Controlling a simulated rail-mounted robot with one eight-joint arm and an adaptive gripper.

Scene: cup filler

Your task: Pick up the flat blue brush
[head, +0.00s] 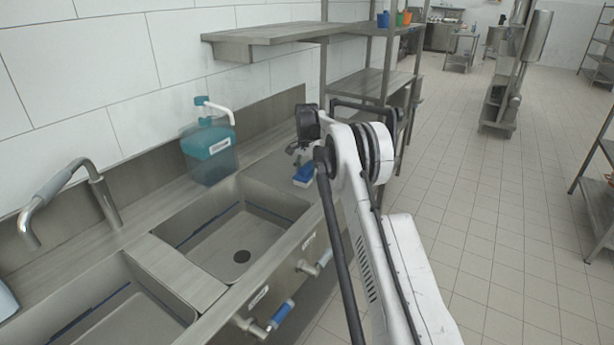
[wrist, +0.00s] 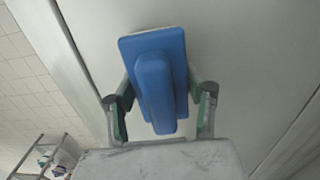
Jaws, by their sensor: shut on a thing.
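The flat blue brush (wrist: 158,75) fills the upper middle of the wrist view, with a raised grip along its back and a thin pale edge at its far end. My gripper (wrist: 160,100) is shut on the grip, one finger on each side. In the head view the brush (head: 303,176) is a small blue block at the right end of the steel sink counter. My gripper (head: 300,160) is above it there, partly hidden by my arm. I cannot tell whether the brush touches the counter.
A teal jug with a pump (head: 209,150) stands at the back of the counter, left of the brush. Two sink basins (head: 240,235) lie left, with a tap (head: 70,190). A steel wall shelf (head: 260,36) overhangs the counter. A shelving rack (head: 375,85) stands beyond.

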